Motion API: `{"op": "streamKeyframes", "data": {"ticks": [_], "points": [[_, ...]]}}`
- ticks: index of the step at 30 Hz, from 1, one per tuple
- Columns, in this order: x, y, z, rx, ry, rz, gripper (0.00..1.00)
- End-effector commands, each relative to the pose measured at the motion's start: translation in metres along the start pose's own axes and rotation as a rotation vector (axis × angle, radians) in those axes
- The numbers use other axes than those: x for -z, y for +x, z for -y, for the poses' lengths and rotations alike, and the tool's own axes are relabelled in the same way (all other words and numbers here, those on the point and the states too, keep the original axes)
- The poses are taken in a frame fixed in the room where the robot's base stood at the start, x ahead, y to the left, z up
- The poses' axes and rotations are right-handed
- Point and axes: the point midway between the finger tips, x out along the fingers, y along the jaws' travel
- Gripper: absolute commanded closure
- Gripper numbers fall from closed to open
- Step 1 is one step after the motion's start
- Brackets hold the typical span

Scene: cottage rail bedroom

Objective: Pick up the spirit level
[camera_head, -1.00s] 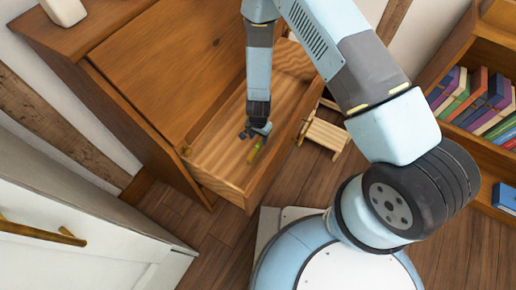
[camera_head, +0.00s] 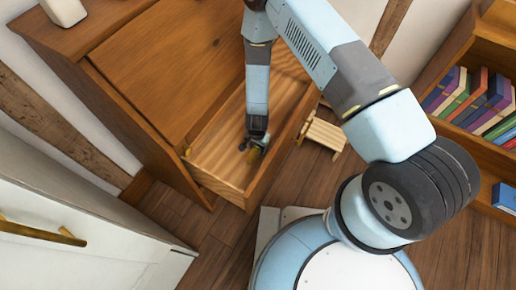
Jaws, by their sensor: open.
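The spirit level (camera_head: 252,156) is a small yellow-green bar in the open wooden drawer (camera_head: 212,160). Only part of it shows, since my gripper (camera_head: 251,147) covers the rest. My gripper points down into the drawer, right at the level, with its fingers open. I cannot tell whether the fingers touch the level or stand around it.
The dresser (camera_head: 150,70) stands behind the drawer, with a white object (camera_head: 64,11) on top. A small wooden stool (camera_head: 324,132) stands right of the drawer. A bookcase (camera_head: 470,52) with books is at the right. A white door or cabinet front (camera_head: 80,265) is at the lower left.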

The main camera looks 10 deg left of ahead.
Motion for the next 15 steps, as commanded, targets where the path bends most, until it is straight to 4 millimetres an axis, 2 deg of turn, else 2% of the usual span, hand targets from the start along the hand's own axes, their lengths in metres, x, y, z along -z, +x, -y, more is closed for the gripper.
{"op": "streamKeyframes", "data": {"ticks": [2,15], "points": [[0.0,-0.0001,0.0,0.0,0.0,0.0,0.52],[0.0,-0.0002,-0.0001,0.0,0.0,0.0,0.94]]}}
